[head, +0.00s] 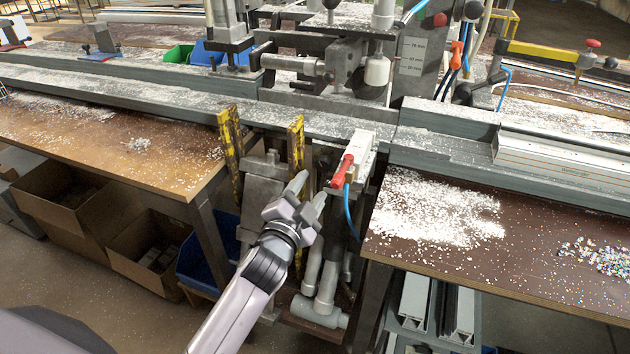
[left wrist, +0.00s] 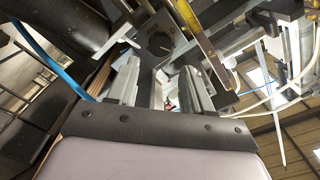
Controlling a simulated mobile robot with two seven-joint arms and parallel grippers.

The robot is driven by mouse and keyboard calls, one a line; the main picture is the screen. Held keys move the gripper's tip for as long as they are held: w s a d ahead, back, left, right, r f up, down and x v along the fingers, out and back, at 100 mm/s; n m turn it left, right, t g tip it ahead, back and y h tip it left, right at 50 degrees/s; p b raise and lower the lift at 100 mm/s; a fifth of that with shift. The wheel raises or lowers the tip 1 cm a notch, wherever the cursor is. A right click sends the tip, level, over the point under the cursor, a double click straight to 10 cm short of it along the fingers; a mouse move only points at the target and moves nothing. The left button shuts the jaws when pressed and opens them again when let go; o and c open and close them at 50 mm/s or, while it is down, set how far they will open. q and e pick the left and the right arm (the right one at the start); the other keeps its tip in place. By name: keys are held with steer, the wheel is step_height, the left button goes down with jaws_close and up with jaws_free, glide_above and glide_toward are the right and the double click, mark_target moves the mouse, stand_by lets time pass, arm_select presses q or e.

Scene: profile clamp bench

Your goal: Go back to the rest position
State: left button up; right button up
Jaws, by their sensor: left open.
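My left gripper (head: 309,190) is in front of the machine's middle, below the bed and between the two tables. Its two fingers point up and away and are apart, with nothing seen between them. In the head view it is just left of and below a grey block with a red lever (head: 342,170). I cannot tell whether it touches anything. In the left wrist view the fingers of the left gripper (left wrist: 172,92) stand apart. My right gripper is not in view.
Yellow upright bars (head: 230,145) stand left of the gripper. A blue hose (head: 350,212) hangs at its right. Chip-covered tables lie left (head: 165,178) and right (head: 400,248). Cardboard boxes (head: 75,215) and a blue bin (head: 198,272) are under the left table.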

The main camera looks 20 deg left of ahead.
arm_select(q)
steer(key=shift+s+f, duration=0.1)
steer(key=s+f+n+g+p, duration=0.2)
steer(key=s+f, duration=0.2)
steer(key=s, duration=0.4)
steer(key=s+a+f+n+g+h+p, duration=0.1)
steer(key=s+f+n+g+p, duration=0.1)
steer(key=s+f, duration=0.3)
steer(key=s+a+f+n+g+p, duration=0.1)
steer(key=s+f+n+g+p, duration=0.1)
steer(key=s, duration=1)
step_height(320, 180, down, 2)
steer(key=shift+s+f+n+g+h, duration=0.25)
steer(key=shift+s+n+g+h, duration=0.05)
steer(key=shift+n+g, duration=0.55)
